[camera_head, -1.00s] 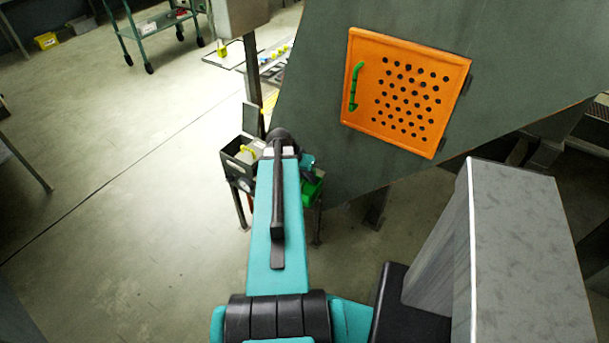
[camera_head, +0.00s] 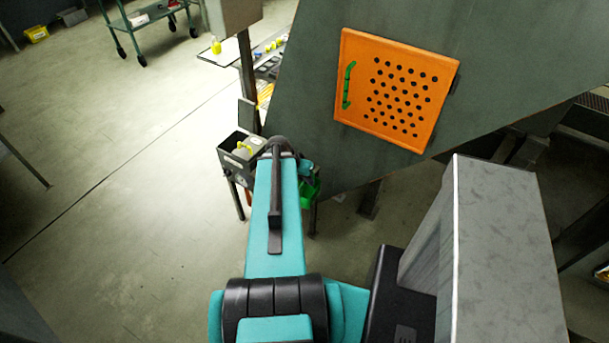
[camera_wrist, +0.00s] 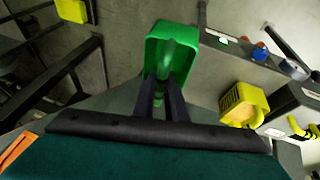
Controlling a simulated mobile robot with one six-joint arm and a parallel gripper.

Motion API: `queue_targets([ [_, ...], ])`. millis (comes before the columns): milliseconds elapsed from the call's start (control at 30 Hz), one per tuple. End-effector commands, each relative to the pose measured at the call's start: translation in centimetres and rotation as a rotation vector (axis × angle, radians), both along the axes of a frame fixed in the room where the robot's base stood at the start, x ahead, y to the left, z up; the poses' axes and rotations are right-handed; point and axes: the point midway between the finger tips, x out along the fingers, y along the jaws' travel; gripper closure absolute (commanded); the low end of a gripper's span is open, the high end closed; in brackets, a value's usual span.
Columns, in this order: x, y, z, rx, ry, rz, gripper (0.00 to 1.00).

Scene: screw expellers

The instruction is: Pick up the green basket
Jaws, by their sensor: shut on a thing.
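The green basket (camera_wrist: 183,38) is in the upper middle of the wrist view, open side towards the camera. My gripper (camera_wrist: 163,88) is shut on the basket's green grip, its two dark fingers on either side of it. In the head view only part of the green basket (camera_head: 308,193) shows, to the right of my teal arm. The arm hides my gripper's fingers and most of the basket there. I cannot tell whether the basket touches anything beneath it.
A yellow scoop-like container (camera_wrist: 243,105) lies right of the basket. A grey bin (camera_head: 236,152) on a stand is left of my arm. A dark machine wall with an orange perforated door (camera_head: 394,92) rises to the right. The floor at left is mostly open.

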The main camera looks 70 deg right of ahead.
Motion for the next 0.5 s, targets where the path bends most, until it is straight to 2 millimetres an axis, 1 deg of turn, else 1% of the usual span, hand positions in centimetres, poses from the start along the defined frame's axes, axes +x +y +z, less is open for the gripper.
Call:
queue_targets([
  [33,-0.12,0.17,0.44,0.001,0.001,-0.001,1.00],
  [500,-0.48,0.80,0.19,0.000,-0.002,0.001,1.00],
])
